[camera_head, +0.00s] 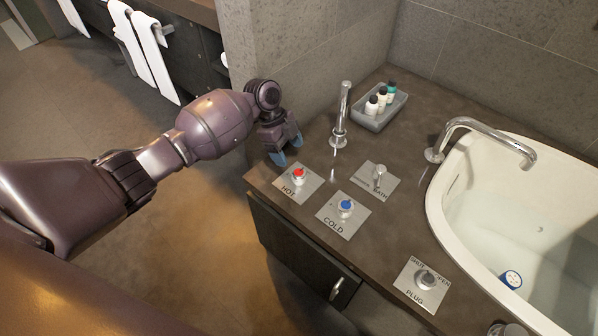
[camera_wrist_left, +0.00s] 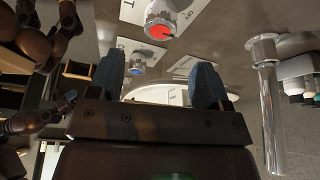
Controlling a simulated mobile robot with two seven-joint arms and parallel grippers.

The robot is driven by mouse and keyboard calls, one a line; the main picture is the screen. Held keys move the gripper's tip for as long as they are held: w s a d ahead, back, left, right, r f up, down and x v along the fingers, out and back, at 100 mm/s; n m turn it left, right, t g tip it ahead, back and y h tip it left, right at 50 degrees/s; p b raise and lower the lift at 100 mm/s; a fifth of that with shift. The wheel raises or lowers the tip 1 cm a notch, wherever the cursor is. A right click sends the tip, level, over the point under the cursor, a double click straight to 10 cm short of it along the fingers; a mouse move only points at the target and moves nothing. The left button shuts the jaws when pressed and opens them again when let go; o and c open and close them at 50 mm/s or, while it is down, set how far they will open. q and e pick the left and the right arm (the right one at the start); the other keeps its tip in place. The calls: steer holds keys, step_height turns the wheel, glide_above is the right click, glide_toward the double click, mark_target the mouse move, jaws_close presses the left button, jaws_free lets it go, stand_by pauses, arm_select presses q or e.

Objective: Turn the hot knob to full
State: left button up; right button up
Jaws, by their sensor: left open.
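The hot knob (camera_head: 299,175) has a red top and sits on a square plate marked HOT (camera_head: 288,190) at the counter's front left corner. It also shows in the left wrist view (camera_wrist_left: 160,24), beyond the fingertips and apart from them. My left gripper (camera_head: 287,153) is open and empty, with blue fingertips, just behind and left of the hot knob. Its two fingers show in the left wrist view (camera_wrist_left: 157,80).
The blue-topped cold knob (camera_head: 346,207) is to the right of the hot one. A bath/shower selector (camera_head: 379,174), a shower wand (camera_head: 341,115), a toiletries tray (camera_head: 378,108) and a plug knob (camera_head: 427,280) stand on the counter. The bathtub (camera_head: 441,205) with its spout (camera_head: 480,128) is at right.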

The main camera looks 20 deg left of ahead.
mark_target(298, 172)
arm_select(q)
steer(key=b+x, duration=0.1)
steer(key=x, duration=0.6)
steer(key=shift+f, duration=0.3)
steer(key=shift+d+f+b, duration=0.3)
steer(key=shift+f+b, duration=0.1)
steer(key=shift+f, duration=0.15)
arm_select(e)
steer(key=shift+w+a+f, duration=0.15)
steer(key=shift+w+f, duration=0.15)
steer(key=shift+w, duration=0.25)
arm_select(q)
steer(key=c, duration=0.9)
arm_select(e)
steer(key=shift+s+f, duration=0.1)
